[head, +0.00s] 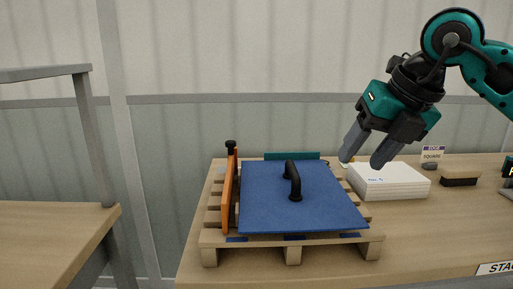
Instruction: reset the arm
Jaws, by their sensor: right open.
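My right arm comes in from the upper right, teal and black. Its gripper (368,150) hangs above the bench, tilted down to the left. Its two grey fingers are apart with nothing between them. Behind and below it is a stack of white sheets (395,182). To its left, a blue panel (265,205) with a black handle (292,180) lies on a wooden pallet (293,254). My left gripper is not in view.
An orange bar (230,190) with a black knob (231,147) stands along the pallet's left side. A teal strip (292,156) is behind the panel. A brush-like block (460,174) and a small sign (432,154) stand at right.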

